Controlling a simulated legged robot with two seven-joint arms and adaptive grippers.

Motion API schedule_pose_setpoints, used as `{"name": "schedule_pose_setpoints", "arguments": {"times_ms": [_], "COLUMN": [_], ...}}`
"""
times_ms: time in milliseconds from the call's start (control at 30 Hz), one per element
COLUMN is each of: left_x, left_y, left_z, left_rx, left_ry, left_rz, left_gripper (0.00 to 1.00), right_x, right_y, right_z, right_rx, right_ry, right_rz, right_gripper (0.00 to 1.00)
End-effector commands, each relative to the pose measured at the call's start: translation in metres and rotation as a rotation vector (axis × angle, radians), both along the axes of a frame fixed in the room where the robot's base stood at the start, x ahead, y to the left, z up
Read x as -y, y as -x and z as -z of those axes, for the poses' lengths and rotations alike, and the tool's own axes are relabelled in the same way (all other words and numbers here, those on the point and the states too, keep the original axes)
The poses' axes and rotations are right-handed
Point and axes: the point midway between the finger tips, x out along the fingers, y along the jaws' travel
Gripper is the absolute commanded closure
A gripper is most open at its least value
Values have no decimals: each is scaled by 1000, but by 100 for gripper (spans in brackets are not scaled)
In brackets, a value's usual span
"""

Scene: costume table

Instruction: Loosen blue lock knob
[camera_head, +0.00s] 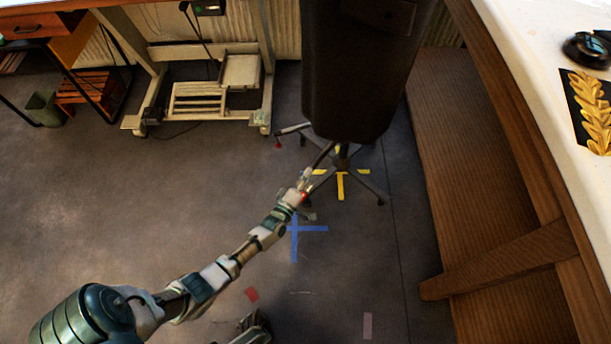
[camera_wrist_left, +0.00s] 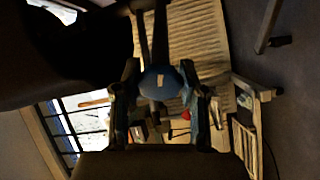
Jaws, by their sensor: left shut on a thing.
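A blue lock knob (camera_wrist_left: 160,83) with a small pale mark shows in the left wrist view, between the two fingers of my left gripper (camera_wrist_left: 160,103). The fingers are shut on its sides. In the head view my left arm reaches up from the lower left, and the gripper (camera_head: 322,158) is at the stand just below a dark, bulky form (camera_head: 358,70). The knob cannot be made out in the head view. The form stands on a pole with a wheeled star base (camera_head: 368,188).
A white table (camera_head: 540,60) with a gold leaf ornament (camera_head: 594,112) and a black round item (camera_head: 586,50) is at the right, over a wooden frame (camera_head: 480,150). A pale wheeled frame (camera_head: 200,100) stands behind. The floor at left is clear, with a blue tape cross (camera_head: 296,229).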

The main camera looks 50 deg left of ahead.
Motion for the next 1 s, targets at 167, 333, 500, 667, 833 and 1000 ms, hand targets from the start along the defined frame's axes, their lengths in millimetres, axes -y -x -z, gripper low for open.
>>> {"name": "schedule_pose_setpoints", "arguments": {"times_ms": [167, 333, 500, 667, 833, 1000], "left_x": [0, 0, 2, 11, 23, 34], "left_y": [4, 2, 6, 31, 68, 98], "left_z": [8, 4, 3, 5, 8, 11], "left_rx": [-15, -7, -4, -7, -9, -10], "left_ry": [2, 1, 1, 3, 3, 4], "left_rz": [-1, -1, 0, -1, -1, -1], "left_gripper": [32, 32, 32, 32, 32, 32], "right_x": [0, 0, 0, 0, 0, 0], "right_y": [0, 0, 5, 4, 4, 4], "right_z": [2, 1, -2, -2, -2, -2], "right_rx": [-3, -3, 3, 3, 3, 3], "right_ry": [0, 1, 1, 0, 0, 0], "right_rz": [0, 0, -1, 0, 0, 0], "right_gripper": [60, 60, 60, 60, 60, 60]}}
